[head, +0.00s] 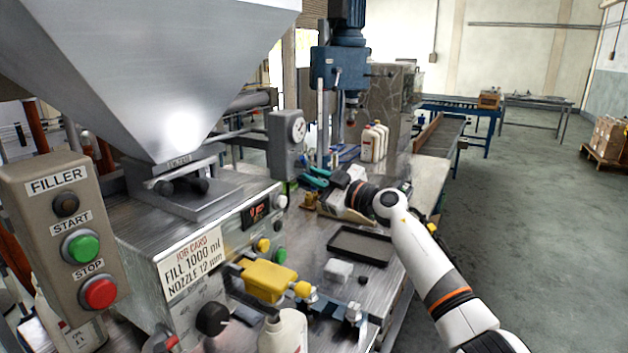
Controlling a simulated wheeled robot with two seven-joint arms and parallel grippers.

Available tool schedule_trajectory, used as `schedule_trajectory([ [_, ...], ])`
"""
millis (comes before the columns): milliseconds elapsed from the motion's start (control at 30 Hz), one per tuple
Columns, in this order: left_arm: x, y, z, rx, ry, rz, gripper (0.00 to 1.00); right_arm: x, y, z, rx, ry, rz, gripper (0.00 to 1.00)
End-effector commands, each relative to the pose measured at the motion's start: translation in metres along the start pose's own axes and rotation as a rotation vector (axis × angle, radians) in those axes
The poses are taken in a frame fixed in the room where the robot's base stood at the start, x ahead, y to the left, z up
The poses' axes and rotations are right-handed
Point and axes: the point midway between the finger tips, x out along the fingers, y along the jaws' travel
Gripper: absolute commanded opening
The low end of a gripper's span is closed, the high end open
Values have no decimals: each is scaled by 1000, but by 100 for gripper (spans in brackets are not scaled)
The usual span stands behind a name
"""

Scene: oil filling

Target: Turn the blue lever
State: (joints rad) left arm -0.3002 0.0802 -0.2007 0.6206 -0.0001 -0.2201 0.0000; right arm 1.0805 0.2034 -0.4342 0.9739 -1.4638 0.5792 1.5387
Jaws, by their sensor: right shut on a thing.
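My right arm comes in from the lower right, and my right gripper (330,196) is far along the bench, small and partly lost among clutter. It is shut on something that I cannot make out. Teal-blue handle-like pieces (317,177) lie just beyond it; I cannot tell whether they are the blue lever or whether the gripper touches them. No other clearly blue lever shows. My left gripper is not in view.
The filler machine (205,272) with its steel hopper (150,75) fills the left. A yellow valve-like part (268,281), a white bottle (284,332) and a dark tray (360,245) are nearer. A blue drill press (341,68) and white jugs (372,143) stand behind. Open floor lies right.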

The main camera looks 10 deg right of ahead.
Motion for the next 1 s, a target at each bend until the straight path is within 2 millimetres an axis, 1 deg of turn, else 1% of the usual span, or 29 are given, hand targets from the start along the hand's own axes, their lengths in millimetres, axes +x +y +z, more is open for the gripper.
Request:
schedule_trajectory([
  [200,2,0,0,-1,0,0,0,0,-1,-1,-36,-6,1,0],
  [567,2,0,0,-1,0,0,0,0,-1,-1,-39,-6,1,0],
  [600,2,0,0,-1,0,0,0,0,-1,-1,-39,-6,1,20],
  [667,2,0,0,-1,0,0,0,0,-1,-1,-39,-6,1,30],
  [700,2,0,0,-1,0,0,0,0,-1,-1,-39,-6,1,36],
  [1000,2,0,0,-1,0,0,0,-1,-1,-1,-39,-7,0,37],
])
